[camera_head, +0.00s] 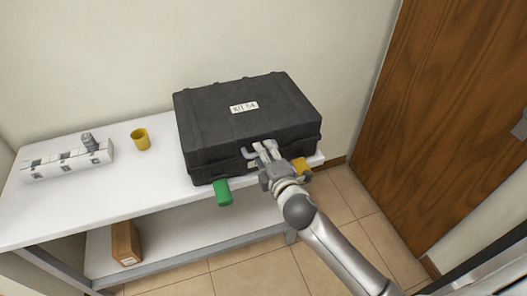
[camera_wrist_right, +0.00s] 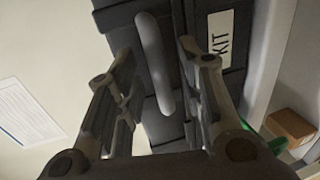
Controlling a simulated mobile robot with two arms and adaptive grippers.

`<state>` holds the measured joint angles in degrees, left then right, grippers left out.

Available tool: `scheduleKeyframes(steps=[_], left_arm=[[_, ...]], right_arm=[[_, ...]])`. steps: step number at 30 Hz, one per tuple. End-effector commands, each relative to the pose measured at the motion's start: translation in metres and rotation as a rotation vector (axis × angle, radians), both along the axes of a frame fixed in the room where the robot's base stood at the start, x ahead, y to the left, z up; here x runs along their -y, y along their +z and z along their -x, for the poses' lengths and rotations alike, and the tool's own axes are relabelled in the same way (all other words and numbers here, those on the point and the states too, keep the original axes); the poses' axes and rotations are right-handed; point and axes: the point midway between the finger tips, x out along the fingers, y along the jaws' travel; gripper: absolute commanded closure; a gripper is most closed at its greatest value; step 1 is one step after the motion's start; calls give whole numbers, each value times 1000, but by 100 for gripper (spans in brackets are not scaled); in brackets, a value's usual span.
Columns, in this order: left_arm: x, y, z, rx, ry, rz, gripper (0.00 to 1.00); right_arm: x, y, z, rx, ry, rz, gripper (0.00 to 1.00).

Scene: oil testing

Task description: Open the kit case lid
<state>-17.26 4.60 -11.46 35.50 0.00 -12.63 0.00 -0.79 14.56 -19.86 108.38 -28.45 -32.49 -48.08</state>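The black kit case (camera_head: 215,125) stands on the white table with its lid shut and a white label (camera_head: 244,107) on top. My right gripper (camera_head: 262,152) is at the middle of the case's front side. In the right wrist view, the grey handle (camera_wrist_right: 153,65) of the case lies between the two fingers of the right gripper (camera_wrist_right: 156,75). The fingers are apart, with visible gaps on both sides of the handle. A green part (camera_head: 222,193) and a yellow part (camera_head: 301,167) show at the front of the case, either side of the gripper. My left gripper is not in view.
A yellow cup (camera_head: 140,139) and a white rack (camera_head: 67,163) with a dark bottle (camera_head: 89,141) stand on the table (camera_head: 80,205) left of the case. A brown box (camera_head: 125,242) is on the lower shelf. The table's left front is clear.

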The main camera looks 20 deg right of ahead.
Motion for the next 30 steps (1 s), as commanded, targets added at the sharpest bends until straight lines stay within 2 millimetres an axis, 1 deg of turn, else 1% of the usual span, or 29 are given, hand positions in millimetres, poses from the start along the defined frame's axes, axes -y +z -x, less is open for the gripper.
scheduleKeyframes(steps=[1, 4, 14, 15, 17, 23, 30], left_arm=[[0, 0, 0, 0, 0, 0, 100], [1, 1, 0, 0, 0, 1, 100], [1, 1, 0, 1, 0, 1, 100], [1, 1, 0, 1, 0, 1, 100], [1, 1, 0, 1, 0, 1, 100], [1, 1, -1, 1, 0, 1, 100], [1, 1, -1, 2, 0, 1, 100]], right_arm=[[0, -1, -5, 0, 0, 0, 65], [-1, -2, -11, 0, 1, -1, 65], [-1, -3, -14, 0, 1, -1, 65], [-1, -3, -14, 0, 1, -1, 66], [-1, -3, -13, 0, 1, -1, 74], [-1, -3, -13, 0, 1, -1, 99], [-1, -3, -13, -1, 1, -1, 100]])
